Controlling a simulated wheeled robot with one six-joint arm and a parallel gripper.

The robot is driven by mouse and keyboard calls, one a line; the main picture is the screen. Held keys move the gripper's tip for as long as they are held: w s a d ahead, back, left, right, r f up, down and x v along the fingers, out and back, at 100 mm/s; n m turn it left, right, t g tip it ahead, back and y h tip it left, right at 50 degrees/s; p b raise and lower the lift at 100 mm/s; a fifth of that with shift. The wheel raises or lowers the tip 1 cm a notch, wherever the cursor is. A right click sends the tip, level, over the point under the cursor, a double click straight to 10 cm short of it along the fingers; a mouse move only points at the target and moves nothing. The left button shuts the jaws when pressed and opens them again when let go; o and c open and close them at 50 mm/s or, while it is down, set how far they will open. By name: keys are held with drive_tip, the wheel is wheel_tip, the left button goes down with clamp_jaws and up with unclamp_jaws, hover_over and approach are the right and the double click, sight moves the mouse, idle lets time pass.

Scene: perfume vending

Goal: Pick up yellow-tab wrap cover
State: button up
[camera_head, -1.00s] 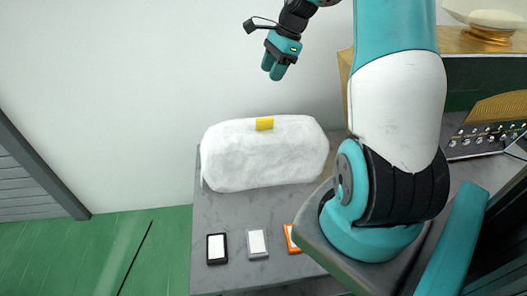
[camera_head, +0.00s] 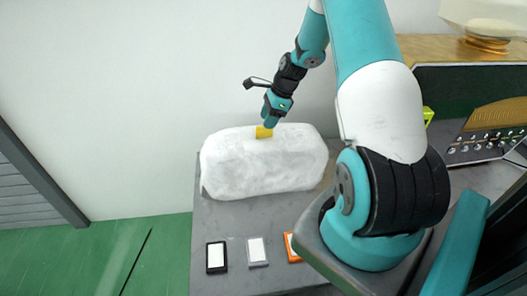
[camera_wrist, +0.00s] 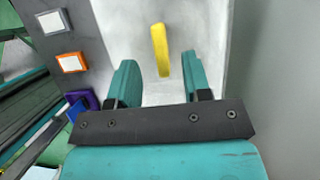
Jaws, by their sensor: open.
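The white wrap cover (camera_head: 265,165) is a puffy, rounded bundle lying on the grey counter in the head view. Its yellow tab (camera_head: 264,132) stands up at the top middle, and the tab also shows in the wrist view (camera_wrist: 160,50). My gripper (camera_head: 269,122) is right above the tab, pointing down. In the wrist view the two teal fingers of my gripper (camera_wrist: 160,68) are spread apart, with the tab lined up between their tips. The fingers are not closed on it. Whether they touch the cover is unclear.
On the counter's front part lie a black-framed card (camera_head: 216,257), a grey-framed card (camera_head: 257,251) and an orange-framed card (camera_head: 292,247). A purple-blue item (camera_wrist: 82,103) shows in the wrist view. The wall is close behind the cover. A dark machine with knobs (camera_head: 487,140) stands at right.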

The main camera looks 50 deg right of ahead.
drive_tip(key=x, duration=0.4)
drive_tip(key=shift+d+f+p, duration=0.1)
drive_tip(key=shift+f+p, duration=0.05)
drive_tip(key=shift+p, duration=0.25)
clamp_jaws()
